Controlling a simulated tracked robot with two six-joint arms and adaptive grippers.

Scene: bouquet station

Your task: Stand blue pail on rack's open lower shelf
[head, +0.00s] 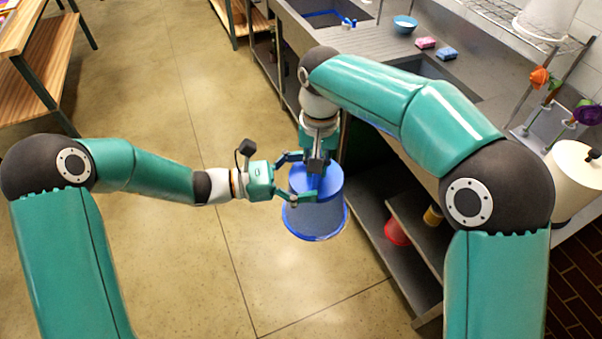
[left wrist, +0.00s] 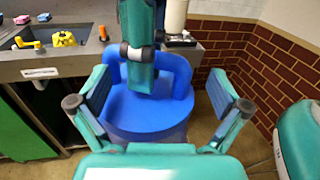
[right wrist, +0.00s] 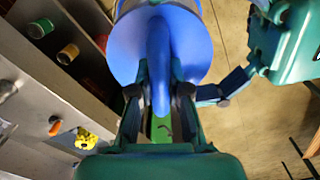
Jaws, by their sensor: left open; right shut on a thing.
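The blue pail (head: 317,218) hangs in the air over the floor, left of the counter. Its flat blue face and raised arched handle show in the left wrist view (left wrist: 150,112) and the right wrist view (right wrist: 190,50). My right gripper (head: 317,166) is shut on the handle, which hides part of it. My left gripper (head: 288,178) is open, its fingers spread at the pail's left side; I cannot tell whether they touch it. A grey open shelf (head: 372,232) runs under the counter at right. A wooden two-level unit (head: 45,75) stands at upper left. I cannot tell which is the rack.
A red container (head: 397,232) and a yellow can (head: 433,215) stand under the counter. The floor (head: 150,270) left of the pail is clear.

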